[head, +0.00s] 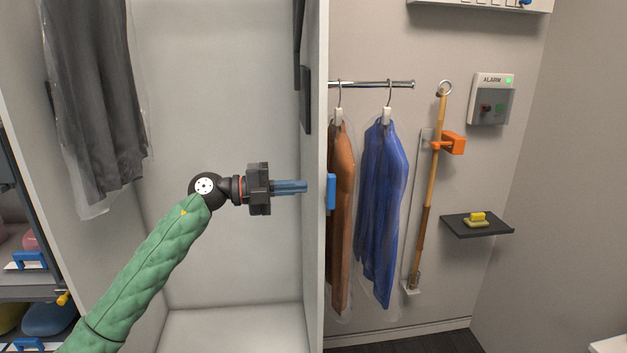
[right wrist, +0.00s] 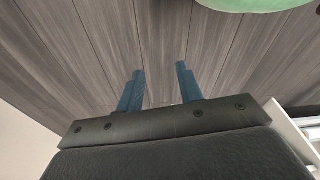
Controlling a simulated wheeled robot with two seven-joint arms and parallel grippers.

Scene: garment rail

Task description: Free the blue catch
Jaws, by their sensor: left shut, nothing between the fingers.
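The blue catch (head: 331,192) is a small upright blue piece at the front edge of the pale partition (head: 314,265), beside the hanging clothes. My left gripper (head: 305,187) is shut and empty. It points right at about the catch's height, with its fingertips in front of the partition in the picture and a small gap short of the catch. I cannot tell the depth between them. My right gripper (right wrist: 160,70) shows only in the right wrist view, with its blue fingers apart and nothing between them, above a grey plank floor (right wrist: 60,50).
A rail (head: 372,84) holds a brown garment (head: 341,215) and a blue garment (head: 384,200) in clear covers. A hooked wooden pole (head: 430,180) stands in an orange clip (head: 452,143). An alarm box (head: 492,99) and dark shelf (head: 485,228) are farther right. The left compartment's middle is open.

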